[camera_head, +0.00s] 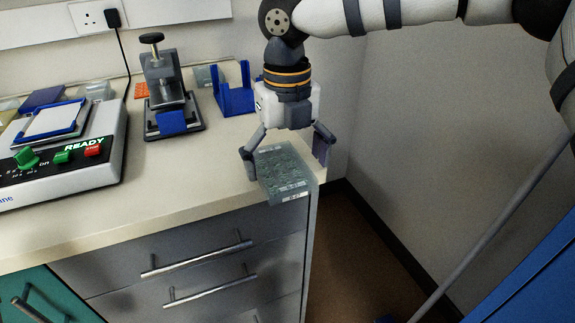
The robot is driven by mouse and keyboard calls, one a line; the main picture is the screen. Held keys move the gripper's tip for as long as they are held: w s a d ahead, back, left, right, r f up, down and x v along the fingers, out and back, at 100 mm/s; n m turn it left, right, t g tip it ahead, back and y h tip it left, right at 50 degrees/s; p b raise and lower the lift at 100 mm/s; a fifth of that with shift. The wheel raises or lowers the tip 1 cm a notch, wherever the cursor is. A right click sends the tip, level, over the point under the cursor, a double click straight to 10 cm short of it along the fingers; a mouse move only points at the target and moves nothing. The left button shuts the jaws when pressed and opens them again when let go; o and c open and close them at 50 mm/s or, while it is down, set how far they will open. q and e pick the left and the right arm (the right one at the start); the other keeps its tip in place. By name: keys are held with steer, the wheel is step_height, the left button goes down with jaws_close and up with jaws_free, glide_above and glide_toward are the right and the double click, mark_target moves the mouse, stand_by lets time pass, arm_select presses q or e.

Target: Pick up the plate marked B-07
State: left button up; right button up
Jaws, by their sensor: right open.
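A clear greenish well plate (283,174) lies at the right front corner of the bench, with white labels on its front side and edge. My left gripper is not in view.
A blue holder (234,92) and a black press-like stand (168,95) stand behind on the bench (175,180). A white machine (75,150) marked READY is at the left. Another clear plate (208,76) sits by the wall. The bench ends just right of the plate.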

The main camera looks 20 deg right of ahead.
step_height(320, 180, up, 11)
steer(key=shift+o, duration=0.2)
